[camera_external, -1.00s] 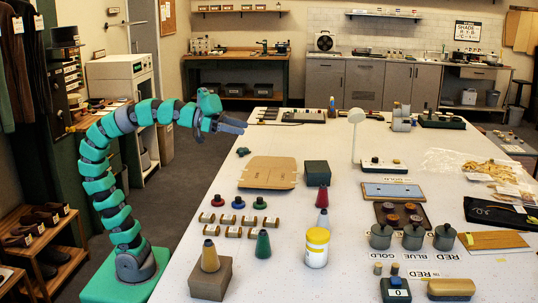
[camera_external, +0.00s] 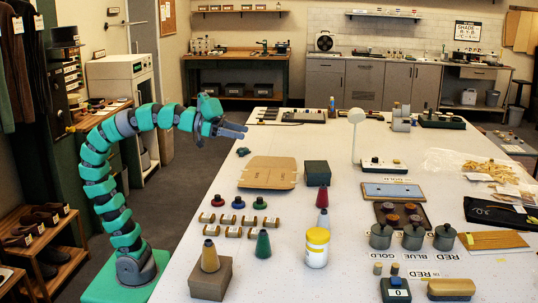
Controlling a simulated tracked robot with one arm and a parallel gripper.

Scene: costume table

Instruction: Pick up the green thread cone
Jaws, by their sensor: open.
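The green thread cone (camera_external: 263,244) stands upright on the white table (camera_external: 300,283), right of the tan cone and left of the white jar with the yellow lid. My gripper (camera_external: 240,130) is open and empty. It is raised over the table's far left edge, well behind and above the green cone, and its fingers point right. Nothing hides the green cone.
A tan cone (camera_external: 209,256) stands on a brown box (camera_external: 210,279). The white jar (camera_external: 317,248) is close right of the green cone. Several small spools (camera_external: 234,231) lie behind it.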

